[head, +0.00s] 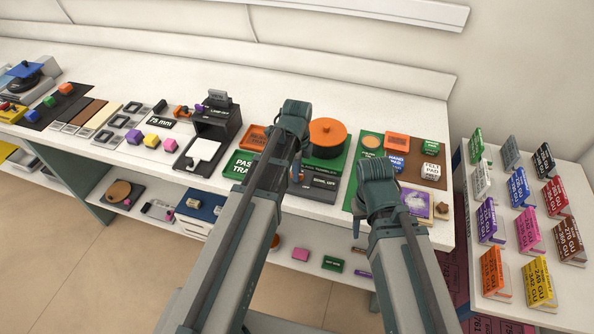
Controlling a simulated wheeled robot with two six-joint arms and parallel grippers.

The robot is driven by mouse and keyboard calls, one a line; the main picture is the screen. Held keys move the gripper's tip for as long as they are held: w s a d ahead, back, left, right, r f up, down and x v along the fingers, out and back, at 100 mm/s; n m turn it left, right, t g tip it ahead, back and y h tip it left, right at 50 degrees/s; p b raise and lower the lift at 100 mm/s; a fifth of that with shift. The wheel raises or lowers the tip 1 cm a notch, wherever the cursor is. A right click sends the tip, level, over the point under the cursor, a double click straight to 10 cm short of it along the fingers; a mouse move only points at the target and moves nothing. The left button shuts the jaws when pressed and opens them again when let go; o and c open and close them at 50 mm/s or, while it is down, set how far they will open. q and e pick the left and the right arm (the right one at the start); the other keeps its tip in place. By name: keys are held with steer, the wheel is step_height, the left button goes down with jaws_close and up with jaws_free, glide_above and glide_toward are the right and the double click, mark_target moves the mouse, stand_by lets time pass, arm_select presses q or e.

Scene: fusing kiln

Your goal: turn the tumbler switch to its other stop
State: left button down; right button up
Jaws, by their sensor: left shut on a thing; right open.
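A grey plate (322,182) with white lettering ending in "OFF" lies on the bench's front part, below the orange round lid. My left gripper (297,172) is low at this plate's left end, mostly hidden behind its own arm. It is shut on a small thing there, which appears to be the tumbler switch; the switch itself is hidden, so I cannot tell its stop. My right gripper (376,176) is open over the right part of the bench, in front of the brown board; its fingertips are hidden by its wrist.
The orange round lid (327,131) stands on a green mat just behind the plate. A black stand (216,122) is to the left. The brown board (430,165) with labelled pads is to the right. The bench's back strip is clear.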

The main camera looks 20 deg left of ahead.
arm_select(q)
steer(key=shift+n, duration=0.4)
steer(key=n, duration=1.2)
steer(key=shift+n, duration=2.7)
steer(key=c, duration=0.8)
jaws_free()
